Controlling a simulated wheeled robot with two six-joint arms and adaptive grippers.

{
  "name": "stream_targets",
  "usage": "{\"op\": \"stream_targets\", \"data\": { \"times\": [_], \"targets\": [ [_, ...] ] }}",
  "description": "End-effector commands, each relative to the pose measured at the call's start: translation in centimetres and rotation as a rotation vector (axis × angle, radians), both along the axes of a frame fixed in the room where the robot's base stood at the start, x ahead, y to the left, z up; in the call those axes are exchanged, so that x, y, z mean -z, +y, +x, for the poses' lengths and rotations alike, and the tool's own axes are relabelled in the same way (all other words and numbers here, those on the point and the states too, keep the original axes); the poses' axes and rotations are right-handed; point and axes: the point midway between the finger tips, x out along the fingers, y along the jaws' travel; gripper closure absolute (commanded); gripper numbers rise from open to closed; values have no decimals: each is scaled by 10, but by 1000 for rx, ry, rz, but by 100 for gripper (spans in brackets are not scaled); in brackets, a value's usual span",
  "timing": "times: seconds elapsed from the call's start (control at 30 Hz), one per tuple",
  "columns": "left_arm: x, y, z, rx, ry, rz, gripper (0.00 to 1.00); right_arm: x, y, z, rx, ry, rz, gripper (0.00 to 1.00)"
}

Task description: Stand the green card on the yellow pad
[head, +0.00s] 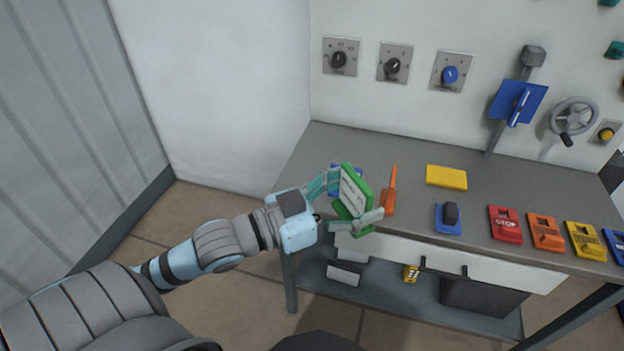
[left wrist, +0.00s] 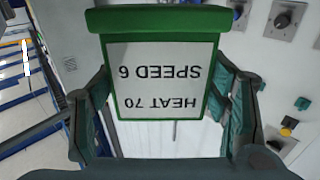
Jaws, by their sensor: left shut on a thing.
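The green card (head: 354,193) has a white face and a thick green base. My left gripper (head: 350,201) is shut on it, with one finger on each side, over the front left part of the grey bench. In the left wrist view the card (left wrist: 160,75) faces the camera, its text "HEAT 70 SPEED 6" upside down and the thick green base at the top. The yellow pad (head: 446,177) lies flat and bare on the bench, to the right of the card and apart from it. My right gripper is not in view.
An orange upright piece (head: 389,195) stands on the grey bench (head: 400,148) between card and pad. A blue base with a black switch (head: 449,216) and several coloured switches, one red (head: 505,225), line the front. A blue panel (head: 518,101) and handwheel (head: 573,117) are behind.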

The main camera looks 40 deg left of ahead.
Motion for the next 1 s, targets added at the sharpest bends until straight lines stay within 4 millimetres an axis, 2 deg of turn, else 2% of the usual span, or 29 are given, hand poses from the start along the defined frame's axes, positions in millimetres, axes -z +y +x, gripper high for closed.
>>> {"op": "stream_targets", "data": {
  "times": [0.03, 0.17, 0.3, 0.4, 0.5, 0.6, 0.7, 0.8, 1.0],
  "targets": [
    [-9, 5, 13, -15, -13, 5, 61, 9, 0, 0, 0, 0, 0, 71],
    [-34, 29, 53, -125, 1, 1, 61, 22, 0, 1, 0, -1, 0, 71],
    [-50, 78, 107, -294, 7, -4, 61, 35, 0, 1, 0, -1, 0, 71],
    [-57, 122, 138, -439, 12, -4, 61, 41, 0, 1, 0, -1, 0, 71],
    [-54, 167, 158, -587, 16, -2, 61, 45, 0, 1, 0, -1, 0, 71],
    [-37, 202, 165, -703, 18, 1, 61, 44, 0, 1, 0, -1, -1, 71],
    [-21, 223, 166, -779, 18, 1, 61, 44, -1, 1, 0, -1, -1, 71],
    [-13, 235, 164, -827, 13, 0, 61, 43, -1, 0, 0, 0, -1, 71],
    [-11, 238, 162, -840, 12, -1, 61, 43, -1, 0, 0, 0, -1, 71]
  ]
}}
